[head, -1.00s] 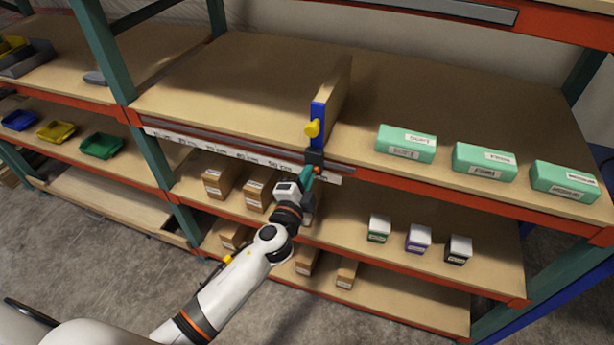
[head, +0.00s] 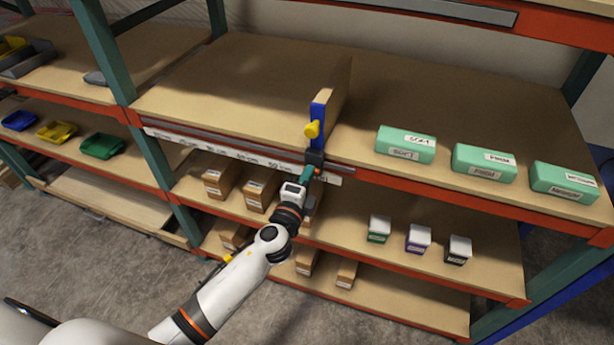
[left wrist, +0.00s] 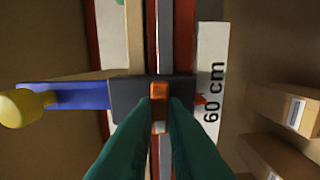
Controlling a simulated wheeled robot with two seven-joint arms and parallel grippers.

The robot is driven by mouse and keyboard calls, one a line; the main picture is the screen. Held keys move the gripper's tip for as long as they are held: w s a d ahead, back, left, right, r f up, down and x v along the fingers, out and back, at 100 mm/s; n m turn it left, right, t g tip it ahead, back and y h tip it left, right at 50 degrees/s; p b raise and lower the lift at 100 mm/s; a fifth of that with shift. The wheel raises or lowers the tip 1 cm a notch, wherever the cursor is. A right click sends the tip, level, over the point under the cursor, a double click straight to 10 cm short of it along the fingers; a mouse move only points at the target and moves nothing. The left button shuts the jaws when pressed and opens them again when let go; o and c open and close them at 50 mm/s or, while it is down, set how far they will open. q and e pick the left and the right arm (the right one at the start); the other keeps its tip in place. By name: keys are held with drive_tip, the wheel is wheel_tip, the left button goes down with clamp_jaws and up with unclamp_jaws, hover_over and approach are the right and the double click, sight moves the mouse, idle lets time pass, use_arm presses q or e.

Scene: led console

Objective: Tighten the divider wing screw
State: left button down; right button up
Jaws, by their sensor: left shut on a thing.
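The divider (head: 335,95) is a wooden board standing upright on the upper shelf. Its front end has a blue bracket (head: 319,110) with a yellow knob (head: 312,130). Below it a black clamp block (head: 315,157) sits on the shelf's front rail. In the left wrist view the black block (left wrist: 128,100) carries a small orange wing screw (left wrist: 159,93). The green fingers of my left gripper (left wrist: 159,118) are shut on this screw, one finger on each side. In the head view my left gripper (head: 308,174) is at the block's front. My right gripper is out of view.
A scale strip (head: 235,153) runs along the shelf front; "60 cm" (left wrist: 213,92) shows beside the block. Several green boxes (head: 405,144) stand right of the divider. Brown cartons (head: 258,194) sit on the shelf below, near my left arm. The upper shelf left of the divider is clear.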

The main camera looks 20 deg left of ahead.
use_arm(q)
drive_tip(key=shift+f, duration=0.15)
drive_tip(key=c, duration=1.5)
unclamp_jaws()
drive_tip(key=shift+s, duration=0.1)
drive_tip(key=shift+o, duration=0.2)
drive_tip(key=s+b, duration=0.3)
drive_tip(key=s, duration=0.9)
drive_tip(key=shift+a, duration=0.2)
